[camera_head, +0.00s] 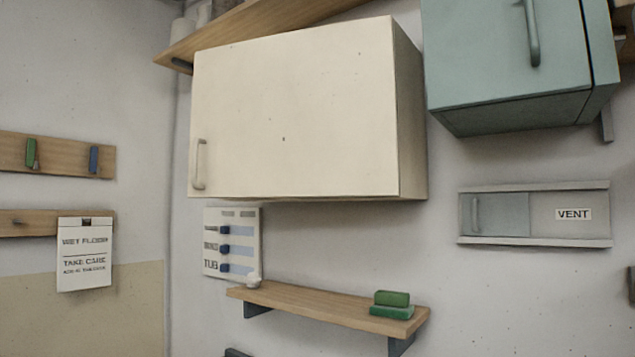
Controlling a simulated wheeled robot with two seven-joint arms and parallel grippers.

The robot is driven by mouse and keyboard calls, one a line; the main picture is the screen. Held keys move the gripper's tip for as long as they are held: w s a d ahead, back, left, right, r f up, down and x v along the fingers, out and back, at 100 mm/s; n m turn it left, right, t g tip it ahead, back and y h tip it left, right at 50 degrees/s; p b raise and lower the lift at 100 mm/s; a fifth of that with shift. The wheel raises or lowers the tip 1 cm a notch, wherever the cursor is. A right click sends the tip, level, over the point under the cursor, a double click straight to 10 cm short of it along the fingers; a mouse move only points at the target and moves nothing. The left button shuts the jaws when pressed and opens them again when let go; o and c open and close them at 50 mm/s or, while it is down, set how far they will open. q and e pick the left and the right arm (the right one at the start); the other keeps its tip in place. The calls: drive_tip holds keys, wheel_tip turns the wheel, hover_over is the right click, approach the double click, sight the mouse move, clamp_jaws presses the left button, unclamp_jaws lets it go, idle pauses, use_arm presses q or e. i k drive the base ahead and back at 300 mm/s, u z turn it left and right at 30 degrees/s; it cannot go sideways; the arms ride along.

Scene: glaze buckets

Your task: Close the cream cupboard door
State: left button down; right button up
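The cream cupboard (412,110) hangs on the wall in the upper middle of the head view. Its cream door (300,115) covers the front and looks flush with the cupboard body, with no clear gap along its edges. A pale bar handle (199,164) is at the door's lower left. The inside of the cupboard is hidden. Neither of my grippers is in view.
A teal cupboard (505,60) hangs at the upper right, above a grey vent panel (535,214). Below the cream cupboard, a wooden shelf (310,301) holds green blocks (392,304). A wet floor sign (84,255) hangs at left.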

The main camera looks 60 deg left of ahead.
sight(310, 112)
drive_tip(key=z, duration=2.15)
drive_tip(key=k, duration=2.55)
drive_tip(key=u, duration=1.05)
